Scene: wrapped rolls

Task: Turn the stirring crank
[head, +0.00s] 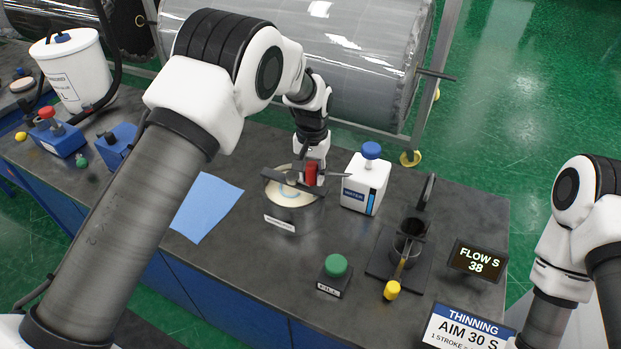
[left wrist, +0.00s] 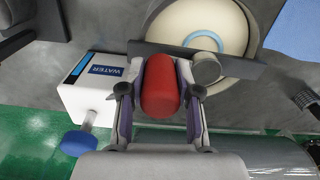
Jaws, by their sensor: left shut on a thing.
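The stirring pot (head: 293,213) stands on the bench, holding a pale liquid, with a dark bar (head: 281,176) across its top. The crank's red handle (head: 311,173) stands up at the right side of the bar. My left gripper (head: 312,176) is over the pot's right edge, shut on the red handle. In the left wrist view the red handle (left wrist: 160,95) sits between the two fingers (left wrist: 160,92), and the bar with its round hub (left wrist: 206,68) crosses the pale liquid (left wrist: 205,25). My right gripper is out of view; only part of my right arm shows.
A white water bottle (head: 366,184) with a blue cap stands close right of the pot. A blue cloth (head: 206,205) lies to the left. A green button (head: 335,266), a cup stand (head: 399,250) and a flow display (head: 477,260) are in front and right. A wrapped roll (head: 330,60) lies behind.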

